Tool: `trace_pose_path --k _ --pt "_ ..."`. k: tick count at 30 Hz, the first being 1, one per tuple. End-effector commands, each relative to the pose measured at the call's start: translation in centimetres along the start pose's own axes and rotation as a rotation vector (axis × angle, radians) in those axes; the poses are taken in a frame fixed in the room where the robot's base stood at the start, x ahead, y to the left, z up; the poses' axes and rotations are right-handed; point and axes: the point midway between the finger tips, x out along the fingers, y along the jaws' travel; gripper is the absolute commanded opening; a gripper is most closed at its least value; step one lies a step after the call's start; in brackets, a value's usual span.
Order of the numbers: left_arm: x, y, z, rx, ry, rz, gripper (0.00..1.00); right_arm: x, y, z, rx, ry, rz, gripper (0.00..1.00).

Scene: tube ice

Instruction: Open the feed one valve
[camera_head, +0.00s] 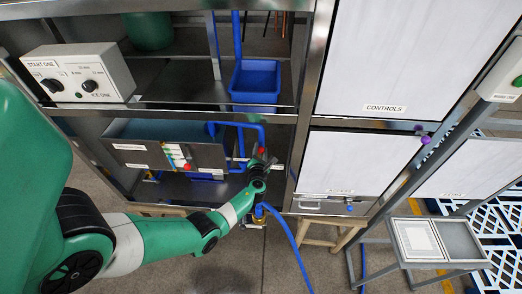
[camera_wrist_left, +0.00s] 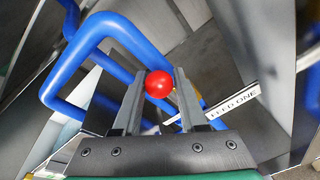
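The feed one valve has a round red knob, seen in the left wrist view (camera_wrist_left: 158,84) and small in the head view (camera_head: 262,150). A "FEED ONE" label (camera_wrist_left: 232,112) is on the metal strip to its right. My left gripper (camera_head: 262,160) reaches in front of the valve. In the left wrist view its two fingers (camera_wrist_left: 162,76) are apart, with the knob between their tips. A small gap seems to show on the knob's right; contact is not clear. The valve's stem and body are mostly hidden. My right gripper is not in view.
Blue pipes (camera_wrist_left: 65,75) bend close to the left of the fingers. A grey panel with a red knob (camera_head: 187,167) is left of the gripper. A blue bin (camera_head: 255,97) is above, and a blue hose (camera_head: 289,230) hangs below. White cabinet doors (camera_head: 352,165) stand right.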

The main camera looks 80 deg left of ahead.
Motion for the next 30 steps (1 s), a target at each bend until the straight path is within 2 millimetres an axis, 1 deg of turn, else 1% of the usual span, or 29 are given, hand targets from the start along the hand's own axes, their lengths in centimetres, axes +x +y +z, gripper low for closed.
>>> trace_pose_path --k 1,4,12,15,17,20,23,27,30 --pt "0.0 -0.1 0.0 0.0 0.0 -0.001 0.51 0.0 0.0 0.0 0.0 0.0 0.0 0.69" --pt "0.0 0.0 0.0 0.0 0.0 0.0 0.69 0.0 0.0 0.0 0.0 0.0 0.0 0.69" --pt "-0.1 0.0 0.0 0.0 0.001 0.001 0.69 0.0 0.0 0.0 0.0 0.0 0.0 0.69" --pt "-0.7 0.1 0.1 0.0 0.0 0.0 0.69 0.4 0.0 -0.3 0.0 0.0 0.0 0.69" --pt "-1.5 0.1 0.2 0.001 0.0 -0.001 0.69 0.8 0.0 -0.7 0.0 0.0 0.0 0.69" --pt "-3.6 0.2 0.4 0.002 0.0 -0.003 0.69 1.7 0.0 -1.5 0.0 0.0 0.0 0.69" --pt "-6.1 0.2 0.4 0.002 -0.001 -0.003 0.69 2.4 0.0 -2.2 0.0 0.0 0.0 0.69" --pt "-9.2 0.1 0.3 0.002 -0.001 -0.004 0.69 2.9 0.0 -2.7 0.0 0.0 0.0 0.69" --pt "-10.7 0.0 0.1 0.001 -0.001 -0.003 0.69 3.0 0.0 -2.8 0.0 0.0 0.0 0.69"
